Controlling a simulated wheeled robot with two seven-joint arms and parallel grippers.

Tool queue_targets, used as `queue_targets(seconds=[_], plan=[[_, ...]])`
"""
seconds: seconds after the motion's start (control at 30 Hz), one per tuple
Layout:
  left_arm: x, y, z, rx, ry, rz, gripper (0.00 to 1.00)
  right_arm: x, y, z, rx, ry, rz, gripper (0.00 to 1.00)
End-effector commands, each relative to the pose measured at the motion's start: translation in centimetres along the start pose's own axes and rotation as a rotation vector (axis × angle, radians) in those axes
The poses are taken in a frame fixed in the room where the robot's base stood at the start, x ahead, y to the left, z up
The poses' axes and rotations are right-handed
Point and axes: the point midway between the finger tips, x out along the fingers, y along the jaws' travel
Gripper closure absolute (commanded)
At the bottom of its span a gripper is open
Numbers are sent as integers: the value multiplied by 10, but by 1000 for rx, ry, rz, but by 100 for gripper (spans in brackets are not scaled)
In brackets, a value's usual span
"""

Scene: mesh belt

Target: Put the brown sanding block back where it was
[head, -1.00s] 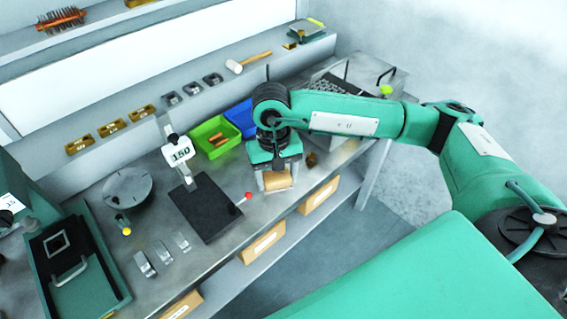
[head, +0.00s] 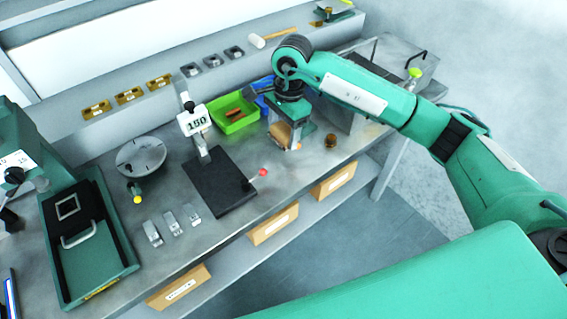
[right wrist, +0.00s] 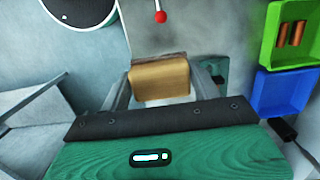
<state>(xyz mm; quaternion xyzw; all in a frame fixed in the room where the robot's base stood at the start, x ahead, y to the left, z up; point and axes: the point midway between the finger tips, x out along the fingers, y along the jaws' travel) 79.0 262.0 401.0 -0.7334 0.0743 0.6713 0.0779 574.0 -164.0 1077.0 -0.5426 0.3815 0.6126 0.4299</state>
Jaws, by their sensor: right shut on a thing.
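The brown sanding block (head: 282,132) is a tan-brown block held between the fingers of my right gripper (head: 284,137), toward the back of the grey workbench. In the right wrist view the block (right wrist: 160,79) sits between the two grey fingers of the right gripper (right wrist: 161,88), which are shut on its sides. The head view does not clearly show whether the block touches the bench. My left gripper is in neither view.
A green bin (head: 230,124) with brown pieces and a blue bin (right wrist: 287,92) stand close by. Left of the gripper is a black-based stand (head: 217,187) with a red-knobbed lever (head: 263,172). A small brown object (head: 330,140) lies to the right. Bench front is mostly clear there.

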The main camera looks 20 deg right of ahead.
Motion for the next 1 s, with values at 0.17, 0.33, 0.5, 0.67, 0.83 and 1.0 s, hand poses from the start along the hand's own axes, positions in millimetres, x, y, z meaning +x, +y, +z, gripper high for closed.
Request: queue_targets(seconds=[0.17, 0.33, 0.5, 0.67, 0.83, 1.0], plan=[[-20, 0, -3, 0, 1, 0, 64, 45, 1, -5, 1, -1, 6, 58], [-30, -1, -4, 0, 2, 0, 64, 80, 1, -9, 0, -1, 3, 58], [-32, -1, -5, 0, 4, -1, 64, 95, 0, -11, -2, -1, -1, 58], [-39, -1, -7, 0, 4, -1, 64, 110, 1, -13, -1, 0, 2, 58], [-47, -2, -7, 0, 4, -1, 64, 135, 0, -16, -2, -1, 2, 58], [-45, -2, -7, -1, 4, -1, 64, 138, 0, -17, -3, 0, -1, 58]])
